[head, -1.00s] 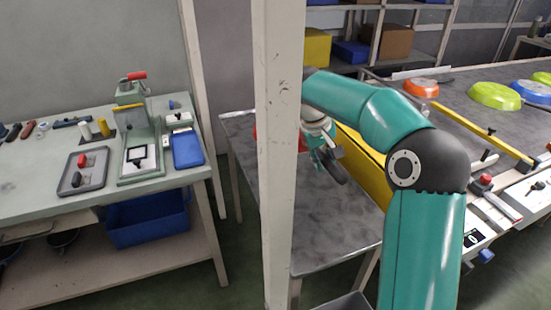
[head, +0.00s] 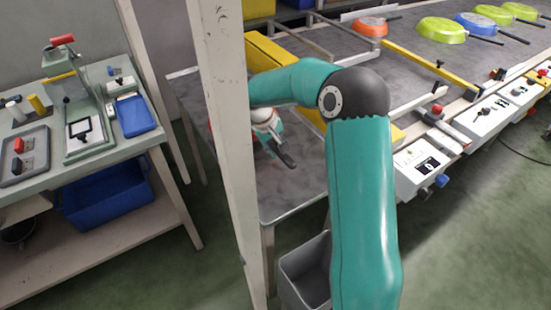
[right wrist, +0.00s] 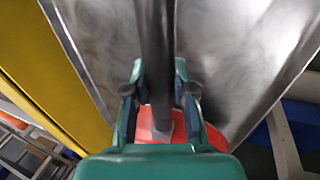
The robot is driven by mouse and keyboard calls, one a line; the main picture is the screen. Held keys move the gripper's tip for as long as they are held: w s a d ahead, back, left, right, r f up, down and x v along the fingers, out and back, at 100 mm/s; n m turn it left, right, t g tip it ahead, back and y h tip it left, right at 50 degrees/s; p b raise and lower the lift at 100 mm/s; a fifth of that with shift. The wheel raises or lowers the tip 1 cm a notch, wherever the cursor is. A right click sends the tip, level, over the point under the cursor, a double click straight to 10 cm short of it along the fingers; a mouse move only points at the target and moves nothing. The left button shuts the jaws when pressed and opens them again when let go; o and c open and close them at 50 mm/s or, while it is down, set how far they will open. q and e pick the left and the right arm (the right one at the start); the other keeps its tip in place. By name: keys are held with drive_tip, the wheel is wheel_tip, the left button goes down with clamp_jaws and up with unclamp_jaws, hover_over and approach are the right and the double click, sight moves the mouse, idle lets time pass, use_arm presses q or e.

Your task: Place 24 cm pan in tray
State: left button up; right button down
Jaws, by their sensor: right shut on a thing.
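My right gripper (head: 266,130) is shut on the dark handle (head: 281,154) of an orange-red pan (head: 213,125) over the metal-topped table. A pale post hides most of the pan body in the head view. In the right wrist view, my right gripper (right wrist: 158,88) has a finger on each side of the long dark handle (right wrist: 154,40). A strip of the orange-red pan (right wrist: 215,137) shows below it, mostly hidden by the gripper. The metal table top (head: 287,195) has a raised rim and looks tray-like. I cannot tell whether the pan touches it. My left gripper is out of view.
The pale post (head: 222,130) stands close before the table. A yellow barrier (head: 275,62) runs along the table's conveyor side. The conveyor (head: 400,60) carries an orange pan (head: 369,27) and several green and blue ones. A grey bin (head: 306,272) stands below; a workbench (head: 90,150) is left.

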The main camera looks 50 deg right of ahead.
sight(278, 164)
drive_tip(key=shift+f, duration=2.3)
drive_tip(key=c, duration=1)
unclamp_jaws()
drive_tip(key=shift+o, duration=0.2)
drive_tip(key=v, duration=1.2)
drive_tip(key=shift+s, duration=0.1)
